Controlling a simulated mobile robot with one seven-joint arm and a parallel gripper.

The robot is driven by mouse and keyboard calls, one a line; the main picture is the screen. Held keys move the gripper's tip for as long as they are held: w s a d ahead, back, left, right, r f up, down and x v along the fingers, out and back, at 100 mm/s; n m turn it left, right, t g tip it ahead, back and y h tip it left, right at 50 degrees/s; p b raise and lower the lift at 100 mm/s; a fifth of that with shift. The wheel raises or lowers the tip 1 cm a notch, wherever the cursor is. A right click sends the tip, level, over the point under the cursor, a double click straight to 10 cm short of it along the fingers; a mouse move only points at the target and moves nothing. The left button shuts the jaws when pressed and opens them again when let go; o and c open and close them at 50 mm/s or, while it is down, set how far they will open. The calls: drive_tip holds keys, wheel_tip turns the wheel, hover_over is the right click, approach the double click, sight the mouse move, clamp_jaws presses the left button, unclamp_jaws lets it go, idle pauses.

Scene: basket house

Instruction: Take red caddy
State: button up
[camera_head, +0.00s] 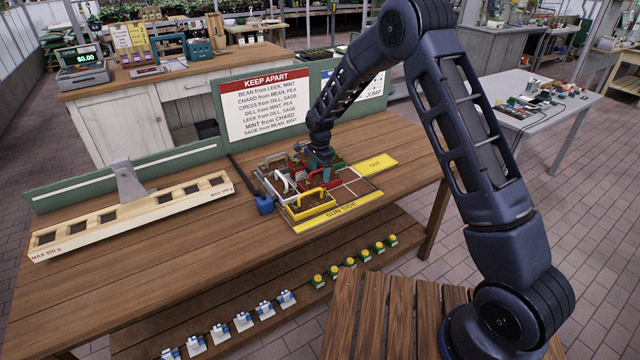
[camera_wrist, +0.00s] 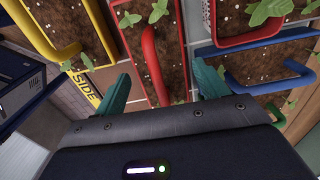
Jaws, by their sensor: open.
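In the wrist view, a red caddy with soil and seedlings has its curved red handle (camera_wrist: 153,65) between the two teal fingers of my gripper (camera_wrist: 163,85). The fingers are apart, with a gap visible on both sides of the handle. A second red-walled caddy (camera_wrist: 247,38) shows at the upper right. In the head view, my gripper (camera_head: 321,160) points down over the cluster of planted caddies, close to a red one (camera_head: 318,182). The arm and the other caddies partly hide the red caddy there.
A yellow caddy (camera_wrist: 42,38) is close on the left in the wrist view; a blue handle (camera_wrist: 270,86) is on the right. The caddies crowd a grid marked SUN SIDE (camera_head: 340,212). A yellow OUT pad (camera_head: 375,163) is clear. A wooden slotted rack (camera_head: 130,215) stands left.

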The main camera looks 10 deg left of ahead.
sight(320, 180)
wheel_tip(320, 180, down, 4)
drive_tip(key=shift+f, duration=0.1)
drive_tip(key=c, duration=0.8)
drive_tip(key=shift+r, duration=0.2)
